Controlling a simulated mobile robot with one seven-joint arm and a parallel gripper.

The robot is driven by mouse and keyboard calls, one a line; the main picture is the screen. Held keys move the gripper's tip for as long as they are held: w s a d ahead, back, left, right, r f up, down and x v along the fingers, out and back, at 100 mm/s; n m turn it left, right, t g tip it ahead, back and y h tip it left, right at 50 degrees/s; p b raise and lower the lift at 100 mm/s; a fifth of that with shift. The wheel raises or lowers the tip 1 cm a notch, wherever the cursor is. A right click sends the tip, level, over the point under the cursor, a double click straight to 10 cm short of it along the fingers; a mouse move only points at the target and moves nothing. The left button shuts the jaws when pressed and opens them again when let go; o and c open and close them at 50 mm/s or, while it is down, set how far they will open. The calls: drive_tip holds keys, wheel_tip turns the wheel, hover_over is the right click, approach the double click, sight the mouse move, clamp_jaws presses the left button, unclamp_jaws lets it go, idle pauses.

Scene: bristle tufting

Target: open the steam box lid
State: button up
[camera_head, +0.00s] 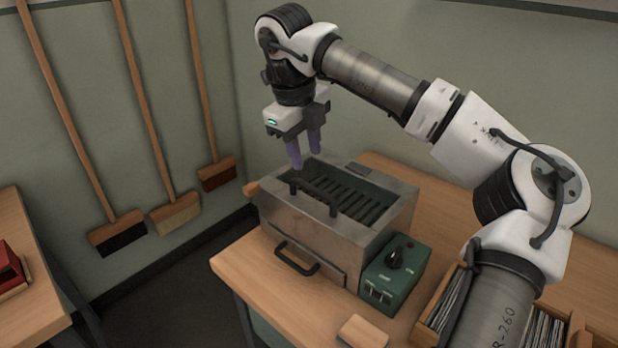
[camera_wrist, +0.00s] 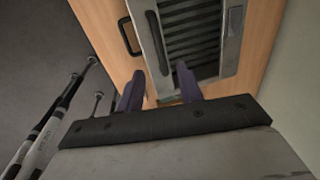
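The steam box (camera_head: 305,237) is a grey metal box standing on a wooden bench. Its top (camera_head: 360,194) shows dark slats inside a metal rim; I cannot tell whether they belong to the lid or lie inside the box. A black bar handle (camera_head: 316,196) runs along the top's front edge, and another black handle (camera_head: 297,262) is on the front face. My gripper (camera_head: 305,156) points down above the box's left end, its purple fingers apart and empty. In the wrist view, the fingers (camera_wrist: 159,88) show near the end of the top handle (camera_wrist: 157,43), apart from it.
A green control box (camera_head: 395,275) with a knob stands against the box's right side. A wooden block (camera_head: 366,333) lies at the bench front, and bins of dark strips (camera_head: 447,300) stand right. Several brooms (camera_head: 118,233) lean on the wall at left.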

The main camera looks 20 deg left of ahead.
sight(311, 186)
drive_tip(key=f, duration=0.2)
drive_tip(key=w+f, duration=0.1)
drive_tip(key=f, duration=0.5)
drive_tip(key=shift+w+d+p, duration=0.2)
drive_tip(key=shift+w+p, duration=0.05)
drive_tip(key=shift+p, duration=0.15)
drive_tip(key=shift+c, duration=0.2)
clamp_jaws()
